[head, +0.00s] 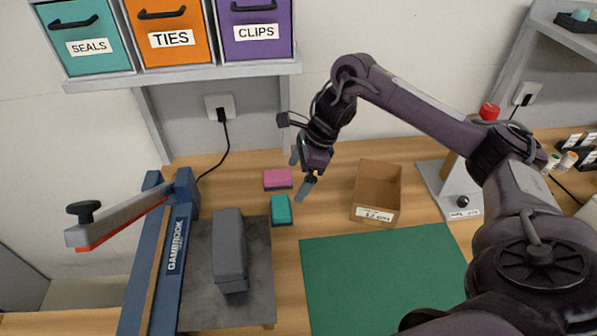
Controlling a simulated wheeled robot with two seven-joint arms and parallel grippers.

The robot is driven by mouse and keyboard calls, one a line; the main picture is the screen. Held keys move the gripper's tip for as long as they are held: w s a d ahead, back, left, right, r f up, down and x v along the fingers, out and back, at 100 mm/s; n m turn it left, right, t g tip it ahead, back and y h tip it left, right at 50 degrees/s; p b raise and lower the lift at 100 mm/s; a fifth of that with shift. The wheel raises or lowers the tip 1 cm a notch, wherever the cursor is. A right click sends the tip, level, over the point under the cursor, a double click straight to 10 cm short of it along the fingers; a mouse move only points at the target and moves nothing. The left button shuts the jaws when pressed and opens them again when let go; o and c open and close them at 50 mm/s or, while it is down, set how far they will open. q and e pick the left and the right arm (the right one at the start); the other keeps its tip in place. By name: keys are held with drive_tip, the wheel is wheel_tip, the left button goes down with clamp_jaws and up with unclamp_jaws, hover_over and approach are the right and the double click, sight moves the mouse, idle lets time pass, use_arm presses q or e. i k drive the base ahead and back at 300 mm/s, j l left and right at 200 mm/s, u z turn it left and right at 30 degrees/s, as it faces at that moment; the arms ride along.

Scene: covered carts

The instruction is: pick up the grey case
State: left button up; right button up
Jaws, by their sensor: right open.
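The grey case (230,252) is a long dark grey box. It lies on a flat grey plate (259,292) beside a blue frame, left of centre in the head view. My right gripper (300,174) hangs above the back of the bench, to the upper right of the case. Its fingers are apart with nothing between them, and it does not touch the case. My left gripper does not show.
The blue GAMBROOK frame (165,262) with a raised lever (120,222) stands left of the case. A pink block (278,179) and a teal block (281,209) lie behind it. An open cardboard box (377,188) and a bare green mat (385,275) are to the right.

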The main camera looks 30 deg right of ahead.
sight(230, 270)
drive_tip(key=k, duration=2)
